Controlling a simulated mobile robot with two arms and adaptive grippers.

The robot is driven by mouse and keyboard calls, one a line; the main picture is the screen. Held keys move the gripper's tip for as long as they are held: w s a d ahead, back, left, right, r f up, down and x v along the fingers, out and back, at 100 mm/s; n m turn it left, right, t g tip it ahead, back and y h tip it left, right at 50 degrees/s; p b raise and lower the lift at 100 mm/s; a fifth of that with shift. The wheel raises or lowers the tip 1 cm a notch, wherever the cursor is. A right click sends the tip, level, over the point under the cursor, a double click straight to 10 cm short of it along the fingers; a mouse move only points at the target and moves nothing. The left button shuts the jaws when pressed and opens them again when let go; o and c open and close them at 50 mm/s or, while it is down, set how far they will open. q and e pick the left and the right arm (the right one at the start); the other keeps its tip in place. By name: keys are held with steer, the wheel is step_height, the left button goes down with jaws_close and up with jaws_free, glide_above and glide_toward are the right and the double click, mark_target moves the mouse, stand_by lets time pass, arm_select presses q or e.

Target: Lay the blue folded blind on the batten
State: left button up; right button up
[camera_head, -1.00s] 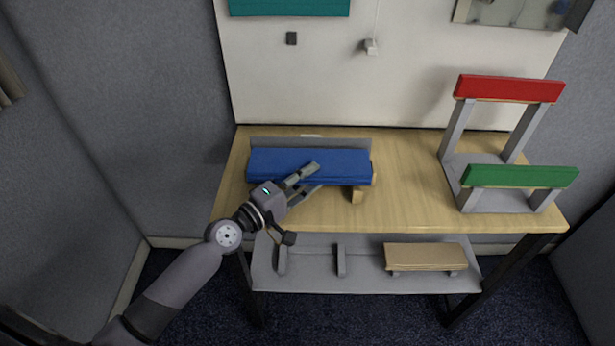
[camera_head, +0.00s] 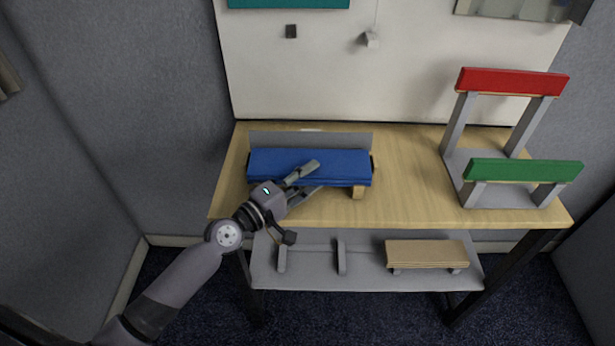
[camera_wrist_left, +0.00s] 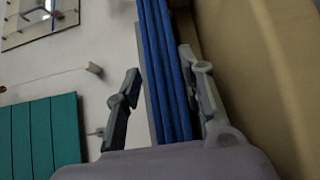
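The blue folded blind (camera_head: 270,164) is a long flat bundle over the left part of the table. It also shows in the left wrist view (camera_wrist_left: 166,70) as a stack of blue layers between the fingertips. My left gripper (camera_head: 312,177) is shut on its front long side right of the middle, one finger above and one below. A light wooden support (camera_head: 358,192) shows under its right end; this may be part of the batten, mostly hidden by the blind. I cannot tell whether the blind touches it. My right gripper is out of view.
A grey upright panel (camera_head: 310,139) stands behind the blind. At right, a grey stand (camera_head: 500,199) bears a red bundle (camera_head: 512,82) and a green bundle (camera_head: 522,170). A tan board (camera_head: 427,253) rests on the lower shelf (camera_head: 310,280). The middle tabletop (camera_head: 410,185) is clear.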

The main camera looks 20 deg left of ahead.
arm_select(q)
steer(key=shift+o, duration=1.4)
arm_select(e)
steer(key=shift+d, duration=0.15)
arm_select(q)
steer(key=shift+s, duration=0.1)
steer(key=shift+v, duration=3.55)
steer(key=shift+s+a, duration=0.2)
steer(key=shift+s, duration=0.1)
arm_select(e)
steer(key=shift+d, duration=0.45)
arm_select(q)
steer(key=shift+r, duration=0.1)
